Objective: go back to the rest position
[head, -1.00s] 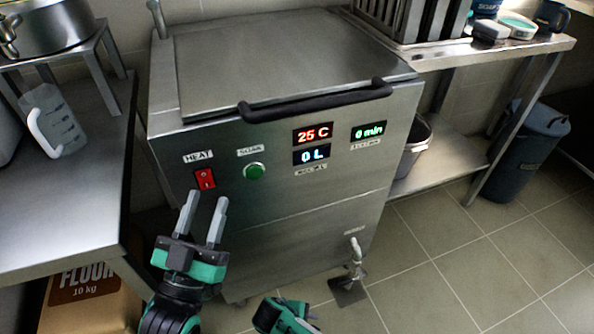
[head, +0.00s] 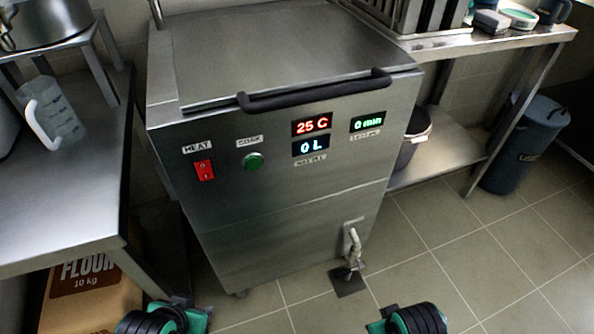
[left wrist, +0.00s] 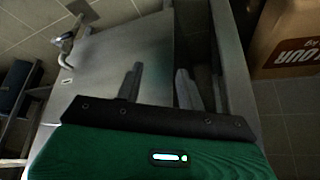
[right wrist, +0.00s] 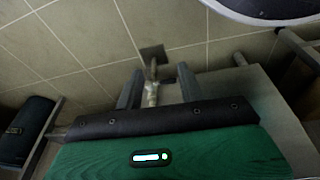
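My left gripper shows in the left wrist view (left wrist: 158,88) with its two fingers apart and nothing between them. In the head view only black and green parts of my left arm show low at the bottom left. My right gripper (right wrist: 158,84) has its fingers apart and holds nothing; the tap shows beyond the gap. In the head view my right arm is at the bottom edge, right of centre, its fingers not visible. Both arms are low in front of the steel stockpot unit (head: 290,220), apart from its red HEAT switch (head: 204,169) and green COOK button (head: 253,161).
The unit has a black lid handle (head: 315,92) and a drain tap (head: 352,243) low at the front. A steel table (head: 60,200) stands left, with a flour bag (head: 90,295) below. A shelf rack and blue bin (head: 525,145) stand right. Floor at the right is clear.

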